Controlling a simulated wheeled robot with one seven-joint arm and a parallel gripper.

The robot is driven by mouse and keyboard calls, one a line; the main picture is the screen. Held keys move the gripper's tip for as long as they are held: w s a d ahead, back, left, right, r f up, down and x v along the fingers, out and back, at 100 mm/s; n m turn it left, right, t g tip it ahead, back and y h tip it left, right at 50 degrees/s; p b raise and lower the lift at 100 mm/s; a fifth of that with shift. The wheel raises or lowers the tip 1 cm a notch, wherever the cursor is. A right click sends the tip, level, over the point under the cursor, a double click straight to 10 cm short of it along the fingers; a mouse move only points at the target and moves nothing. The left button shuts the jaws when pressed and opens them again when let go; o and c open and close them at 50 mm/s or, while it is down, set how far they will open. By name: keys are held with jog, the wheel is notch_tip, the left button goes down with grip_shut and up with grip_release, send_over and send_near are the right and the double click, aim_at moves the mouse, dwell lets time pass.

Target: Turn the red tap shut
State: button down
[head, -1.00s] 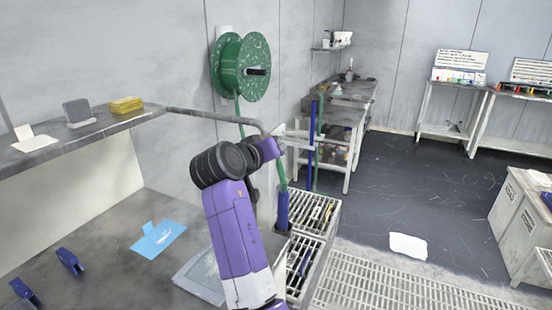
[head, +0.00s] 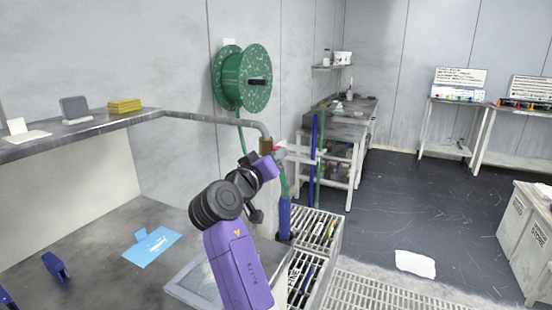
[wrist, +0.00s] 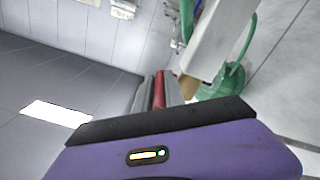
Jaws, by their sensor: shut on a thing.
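The red tap (head: 279,150) shows as a small red patch beside the brass fitting (head: 265,146) at the end of the grey pipe. My gripper (head: 277,158) is at the tap, just below and right of the brass fitting. In the wrist view the red handle (wrist: 159,89) lies between the grey fingers of my gripper (wrist: 160,92), which are shut on it. The purple gripper body hides part of the tap in the head view, so I cannot tell its exact angle.
A green hose reel (head: 242,79) hangs on the wall, its hose running down near the tap. The grey pipe (head: 210,119) runs along the wall from the shelf. Slatted racks (head: 318,226) stand below right. The dark floor (head: 400,205) further right is mostly clear.

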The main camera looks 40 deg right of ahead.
jog(key=shift+w, duration=0.1)
jog(key=c, duration=1.4)
grip_release()
jog(key=shift+a, duration=0.1)
jog(key=v, duration=0.7)
jog(key=shift+s+a+b, duration=0.2)
jog(key=shift+a+b, duration=0.05)
jog(key=shift+b, duration=0.05)
